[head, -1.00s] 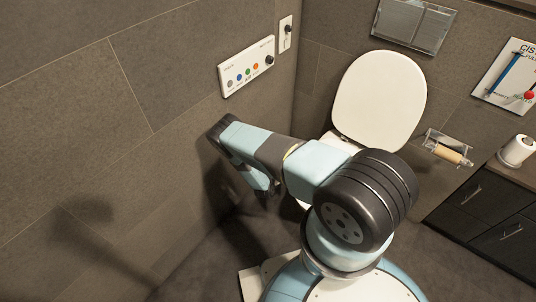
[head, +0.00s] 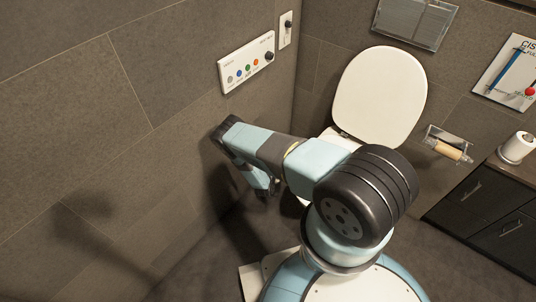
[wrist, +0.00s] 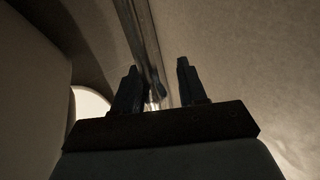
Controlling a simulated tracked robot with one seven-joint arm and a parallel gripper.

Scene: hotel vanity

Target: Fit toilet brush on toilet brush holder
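In the wrist view my gripper (wrist: 158,66) has its two dark fingers spaced apart. A long, thin, shiny metal strip (wrist: 138,35) runs down from the top edge to the gap between the fingers. It may be the toilet brush's handle, but I cannot tell. A gap shows between it and the right finger. A small dark shape by the left finger is too dim to name.
The toilet (head: 380,95) with its lid up stands behind my arm. The tiled wall (head: 80,120) is close on the left, with a control panel (head: 247,63) above the arm. A paper roll holder (head: 447,148) and a dark cabinet (head: 480,205) are at the right.

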